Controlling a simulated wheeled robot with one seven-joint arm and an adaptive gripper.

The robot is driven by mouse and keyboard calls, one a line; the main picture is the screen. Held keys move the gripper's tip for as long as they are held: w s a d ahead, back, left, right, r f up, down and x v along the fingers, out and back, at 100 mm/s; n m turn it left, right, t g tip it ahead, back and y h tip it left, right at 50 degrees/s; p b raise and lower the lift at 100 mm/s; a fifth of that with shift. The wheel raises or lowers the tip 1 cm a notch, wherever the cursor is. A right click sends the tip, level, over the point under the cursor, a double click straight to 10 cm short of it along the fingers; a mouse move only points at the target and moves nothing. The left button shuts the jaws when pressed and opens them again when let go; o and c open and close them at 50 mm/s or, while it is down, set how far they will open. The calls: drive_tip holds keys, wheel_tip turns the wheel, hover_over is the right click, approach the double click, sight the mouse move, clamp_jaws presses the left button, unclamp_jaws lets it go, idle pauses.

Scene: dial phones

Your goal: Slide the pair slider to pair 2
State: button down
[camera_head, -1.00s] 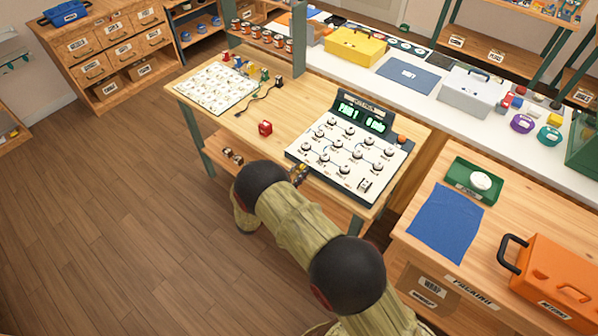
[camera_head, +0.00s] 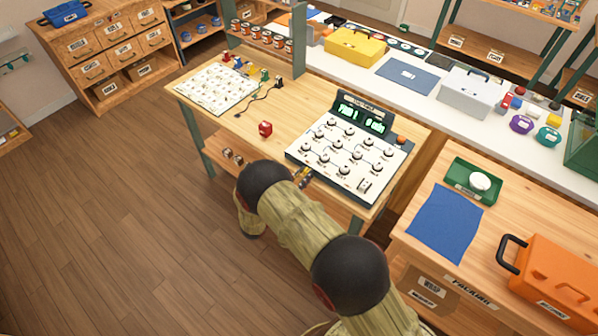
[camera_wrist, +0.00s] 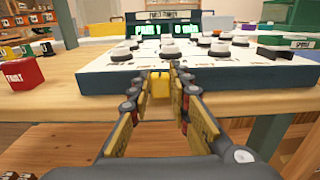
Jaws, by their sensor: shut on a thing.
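The white console (camera_head: 350,155) with several round dials lies on the wooden bench. Its green display (camera_head: 362,119) reads PAIR 1 in the wrist view (camera_wrist: 150,30). A small yellow block (camera_wrist: 159,84), seemingly the pair slider's knob, is at the console's front edge in the wrist view. My gripper (camera_wrist: 160,78) is shut on this yellow block, one fingertip on each side. In the head view my gripper (camera_head: 303,177) is at the console's front left edge, small and partly hidden by my arm. The slider's track and marks cannot be made out.
A red block (camera_head: 265,128) stands on the bench left of the console; it also shows in the wrist view (camera_wrist: 18,73). A card of small pictures (camera_head: 216,90) and a dark cable (camera_head: 258,103) lie farther left. The bench's front edge is just below my gripper.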

sight(325, 178)
drive_tip(key=s+d, duration=0.2)
drive_tip(key=s+d+p, duration=0.1)
drive_tip(key=s+d, duration=0.1)
drive_tip(key=d, duration=0.1)
drive_tip(key=shift+s+d, duration=0.1)
drive_tip(key=shift+d, duration=0.1)
drive_tip(key=c, duration=1.7)
unclamp_jaws()
drive_tip(key=shift+c, duration=0.2)
drive_tip(key=shift+o, duration=0.5)
drive_tip(key=v, duration=1.2)
drive_tip(key=shift+a+f, duration=0.1)
drive_tip(key=shift+f, duration=0.05)
